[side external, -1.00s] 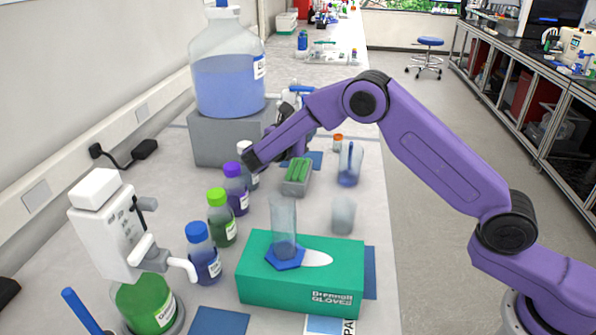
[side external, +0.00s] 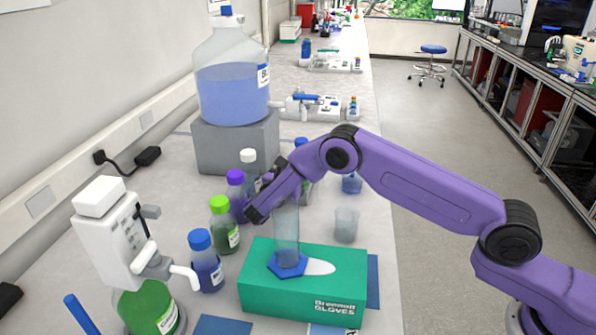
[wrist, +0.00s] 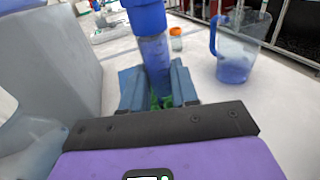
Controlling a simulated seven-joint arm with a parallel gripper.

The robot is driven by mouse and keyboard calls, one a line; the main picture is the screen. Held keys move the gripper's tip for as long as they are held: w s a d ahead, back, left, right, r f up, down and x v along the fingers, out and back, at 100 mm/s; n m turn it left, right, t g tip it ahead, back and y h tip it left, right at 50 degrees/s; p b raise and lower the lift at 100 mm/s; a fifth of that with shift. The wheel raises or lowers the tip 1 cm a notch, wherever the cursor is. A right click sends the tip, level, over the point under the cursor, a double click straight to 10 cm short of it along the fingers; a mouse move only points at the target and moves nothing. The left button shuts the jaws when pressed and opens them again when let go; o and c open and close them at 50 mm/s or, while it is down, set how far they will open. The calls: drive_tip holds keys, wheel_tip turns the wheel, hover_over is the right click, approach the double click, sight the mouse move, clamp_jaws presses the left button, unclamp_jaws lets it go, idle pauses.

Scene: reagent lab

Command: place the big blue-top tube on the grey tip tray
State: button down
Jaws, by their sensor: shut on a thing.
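The big blue-top tube (wrist: 154,55) is upright between the blue jaws of my gripper (wrist: 158,92) in the wrist view. Its blue cap (side external: 301,142) shows just past my purple wrist in the side view. My gripper is shut on the tube's clear body. The grey tip tray is hidden behind my arm in the side view. Green tips (wrist: 163,102) from it show low between the jaws, around the tube's lower end. I cannot tell whether the tube touches the tray.
A blue-tinted beaker (wrist: 236,50) stands right of the jaws, and an orange-capped vial (wrist: 176,42) is behind. A grey block (side external: 238,146) bears a large carboy (side external: 232,85). Several capped bottles line the left. A green glove box (side external: 300,292) with a cylinder stands in front.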

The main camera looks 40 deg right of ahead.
drive_tip(key=shift+f, duration=0.15)
drive_tip(key=c, duration=0.9)
unclamp_jaws()
drive_tip(key=shift+o, duration=0.2)
drive_tip(key=shift+a+r, duration=0.1)
drive_tip(key=shift+r, duration=0.1)
drive_tip(key=v, duration=0.5)
drive_tip(key=shift+r, duration=0.2)
wheel_tip(320, 180, up, 6)
drive_tip(key=shift+r, duration=0.25)
